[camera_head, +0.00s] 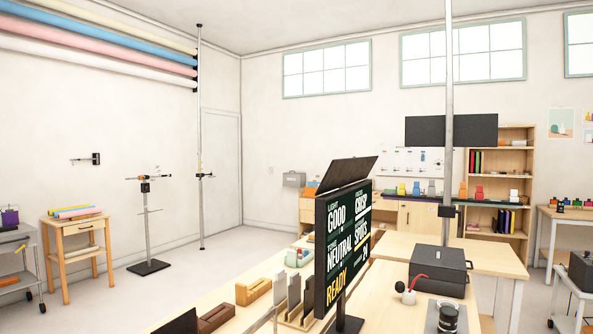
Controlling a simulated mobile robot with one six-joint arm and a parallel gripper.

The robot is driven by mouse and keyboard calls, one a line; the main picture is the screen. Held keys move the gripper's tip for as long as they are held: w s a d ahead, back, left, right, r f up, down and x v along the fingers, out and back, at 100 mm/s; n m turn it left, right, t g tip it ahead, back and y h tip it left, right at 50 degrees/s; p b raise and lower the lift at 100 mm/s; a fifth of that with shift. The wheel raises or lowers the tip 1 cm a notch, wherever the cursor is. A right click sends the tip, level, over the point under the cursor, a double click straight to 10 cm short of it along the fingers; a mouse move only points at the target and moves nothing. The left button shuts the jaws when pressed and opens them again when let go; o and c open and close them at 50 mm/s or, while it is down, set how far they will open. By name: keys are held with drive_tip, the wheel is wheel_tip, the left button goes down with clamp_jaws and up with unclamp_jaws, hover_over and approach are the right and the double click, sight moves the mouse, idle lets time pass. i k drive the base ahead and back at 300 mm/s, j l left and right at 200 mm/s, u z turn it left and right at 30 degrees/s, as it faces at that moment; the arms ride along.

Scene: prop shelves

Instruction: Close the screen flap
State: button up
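A black screen (341,243) with white, green and yellow text stands on a stand on the wooden table, seen at an angle. A dark flap (347,174) sits along its top edge, tilted up and leaning to the right, so it does not cover the screen's face. My gripper is not in view.
Upright cards in a wooden holder (297,319) stand just left of the screen. Wooden blocks (253,291) lie farther left. A tall pole (448,80) rises behind.

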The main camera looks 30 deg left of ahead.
sight(342, 172)
drive_tip(key=i+j, duration=0.1)
drive_tip(key=j, duration=2.3)
drive_tip(key=j+z, duration=0.55)
drive_tip(key=j, duration=0.1)
